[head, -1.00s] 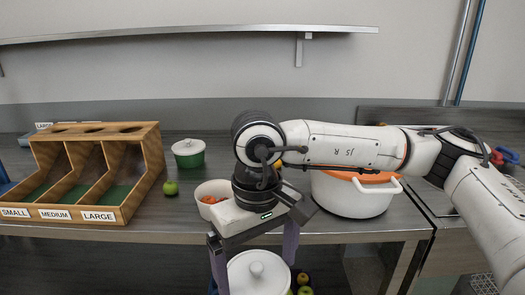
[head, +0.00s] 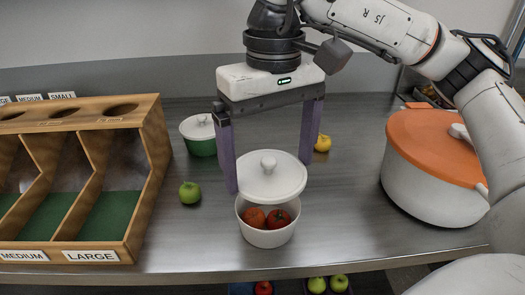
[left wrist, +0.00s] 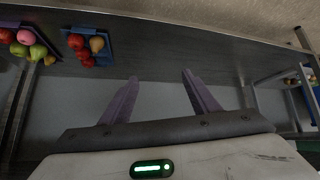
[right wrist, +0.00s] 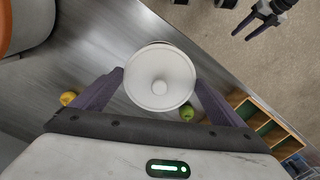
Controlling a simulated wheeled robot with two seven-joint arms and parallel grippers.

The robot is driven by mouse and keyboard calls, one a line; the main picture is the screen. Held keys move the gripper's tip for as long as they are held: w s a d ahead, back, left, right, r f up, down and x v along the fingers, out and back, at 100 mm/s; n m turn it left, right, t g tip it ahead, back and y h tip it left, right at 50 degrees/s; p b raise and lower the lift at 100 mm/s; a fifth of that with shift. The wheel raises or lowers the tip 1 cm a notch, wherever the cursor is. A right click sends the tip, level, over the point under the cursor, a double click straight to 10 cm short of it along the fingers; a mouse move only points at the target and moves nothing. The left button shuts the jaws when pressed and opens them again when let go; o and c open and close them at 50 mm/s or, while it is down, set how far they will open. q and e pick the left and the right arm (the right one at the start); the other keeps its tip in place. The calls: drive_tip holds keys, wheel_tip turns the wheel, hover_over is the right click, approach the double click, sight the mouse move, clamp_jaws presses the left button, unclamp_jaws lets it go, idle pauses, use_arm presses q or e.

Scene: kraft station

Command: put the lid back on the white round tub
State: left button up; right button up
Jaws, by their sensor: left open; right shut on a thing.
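The white round tub (head: 266,236) stands on the steel table with red tomatoes visible inside. Its white lid (head: 272,182), with a round knob, is in my right gripper (head: 270,178), whose two purple fingers hold it by its sides. The lid is roughly level, above the tub and toward its back; the tub's front opening shows below it. In the right wrist view the lid (right wrist: 160,76) sits between the fingers and hides the tub. My left gripper (left wrist: 160,76) is open and empty in the left wrist view, with floor and a low shelf beyond it.
A green lidded pot (head: 200,138), a green apple (head: 190,192) and a yellow fruit (head: 323,143) are near the tub. A wooden sorter (head: 150,190) stands left, a large white pot with an orange lid (head: 432,150) right. Fruit trays lie below the table.

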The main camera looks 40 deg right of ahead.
drive_tip(key=shift+f+b, duration=0.45)
drive_tip(key=shift+f, duration=0.4)
wheel_tip(320, 180, down, 3)
drive_tip(key=shift+r+b, duration=0.15)
drive_tip(key=shift+b, duration=0.8)
drive_tip(key=shift+f+b, duration=0.55)
drive_tip(key=shift+f, duration=0.05)
use_arm(q)
drive_tip(key=shift+w+d+f, duration=0.25)
drive_tip(key=shift+w+f, duration=0.05)
drive_tip(key=shift+f, duration=0.25)
drive_tip(key=shift+w+d+f, duration=0.2)
drive_tip(key=shift+w+f, duration=0.05)
drive_tip(key=shift+f, duration=0.25)
use_arm(e)
drive_tip(key=shift+f, duration=0.1)
use_arm(q)
drive_tip(key=shift+s+f, duration=0.25)
drive_tip(key=shift+f, duration=0.1)
drive_tip(key=shift+f+b, duration=0.3)
drive_tip(key=shift+b, duration=0.25)
use_arm(e)
drive_tip(key=shift+f, duration=0.2)
use_arm(q)
drive_tip(key=shift+w, duration=0.2)
drive_tip(key=shift+f, duration=0.1)
drive_tip(key=shift+s, duration=0.2)
